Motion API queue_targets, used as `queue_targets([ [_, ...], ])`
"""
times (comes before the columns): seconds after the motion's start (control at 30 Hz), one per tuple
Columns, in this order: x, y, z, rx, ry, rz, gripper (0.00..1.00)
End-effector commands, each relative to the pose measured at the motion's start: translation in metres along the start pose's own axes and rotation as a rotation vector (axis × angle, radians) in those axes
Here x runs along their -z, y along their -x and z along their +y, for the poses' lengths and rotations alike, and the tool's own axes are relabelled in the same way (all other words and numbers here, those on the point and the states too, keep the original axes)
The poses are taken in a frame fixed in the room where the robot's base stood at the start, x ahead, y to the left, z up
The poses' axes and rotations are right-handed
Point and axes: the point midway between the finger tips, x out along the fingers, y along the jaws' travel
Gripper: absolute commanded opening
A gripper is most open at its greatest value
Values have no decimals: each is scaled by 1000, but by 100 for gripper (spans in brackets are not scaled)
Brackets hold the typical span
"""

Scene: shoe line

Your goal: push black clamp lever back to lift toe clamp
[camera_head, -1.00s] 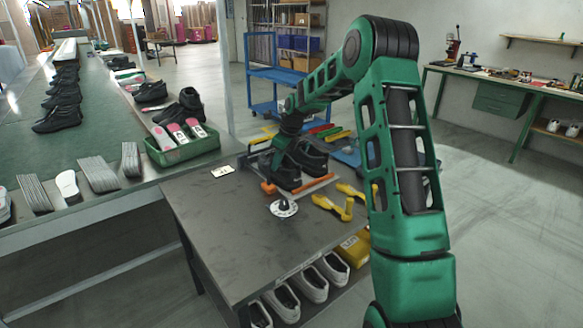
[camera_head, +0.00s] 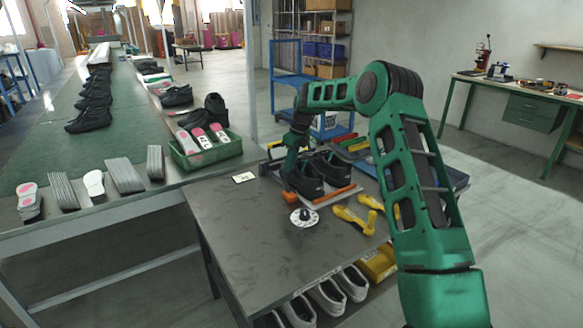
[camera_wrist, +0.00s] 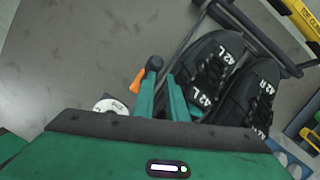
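A pair of black shoes (camera_head: 318,172), marked 42 L and 42 R, sits on a fixture at the far end of the grey table. They also show in the wrist view (camera_wrist: 236,78). A black ball knob (camera_wrist: 154,63), apparently the clamp lever's end, stands left of the shoes. My gripper (camera_wrist: 161,82) is at this knob, its two green fingers pointing at it. Whether they grip it is unclear. A dark bar frame (camera_wrist: 262,38), possibly the toe clamp, passes around the shoe toes. In the head view my gripper (camera_head: 290,168) is beside the left shoe; its fingertips are hidden.
An orange piece (camera_wrist: 137,80) and a white dial (camera_head: 304,217) lie near the gripper. Yellow tools (camera_head: 353,218) lie right of the dial. A green crate (camera_head: 206,152) stands on the conveyor at left. The near table top (camera_head: 240,215) is mostly clear.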

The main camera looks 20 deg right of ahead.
Motion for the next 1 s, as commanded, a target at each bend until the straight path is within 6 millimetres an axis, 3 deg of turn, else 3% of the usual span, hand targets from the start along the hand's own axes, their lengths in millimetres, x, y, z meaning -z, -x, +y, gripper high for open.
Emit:
queue_targets([
  [0.03, -12, -4, 2, 6, 12, -18, 0],
  [0.2, -20, -10, 3, 2, 18, -19, 0],
  [0.73, -24, -30, -7, -9, 15, -7, 0],
  [0.87, -22, -27, -9, -11, 14, -5, 0],
  [1.0, -11, -11, -10, -9, 12, -5, 0],
])
